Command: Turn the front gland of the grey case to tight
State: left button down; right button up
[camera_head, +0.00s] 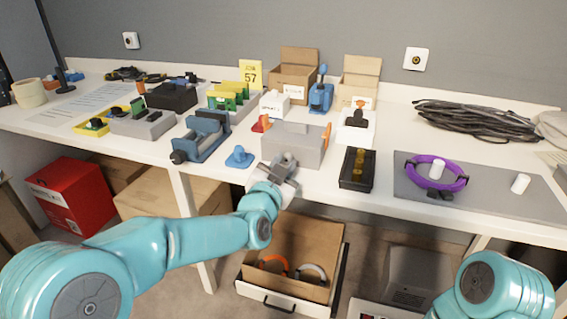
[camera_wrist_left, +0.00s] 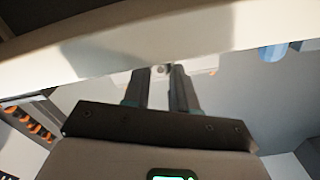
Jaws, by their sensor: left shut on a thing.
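The grey case (camera_head: 293,143) sits near the front edge of the table, with orange parts at its right end. My left gripper (camera_head: 283,172) is at the case's front face, low and left of centre, and covers the front gland in the head view. In the left wrist view the two fingers (camera_wrist_left: 162,75) stand on either side of the small round grey front gland (camera_wrist_left: 162,69), shut on it. The case's grey face (camera_wrist_left: 225,85) fills the area behind. The gland's markings cannot be made out. My right gripper is out of view; only part of that arm shows.
A blue part (camera_head: 239,156) and a blue vise (camera_head: 201,136) stand left of the case. A black tray (camera_head: 357,169) is close on its right. A purple ring (camera_head: 436,173) lies on a grey mat (camera_head: 490,190). An open drawer (camera_head: 293,255) is below.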

pick_arm(q)
jog(key=m+p, duration=0.1)
jog(key=m, duration=0.6)
jog(key=m+p, duration=0.1)
jog(key=m, duration=0.3)
jog(key=shift+m, duration=0.3)
jog(key=shift+f+m+p, duration=0.1)
jog(key=shift+m+p, duration=0.35)
jog(key=shift+m, duration=1.05)
jog(key=c, duration=0.9)
grip_release()
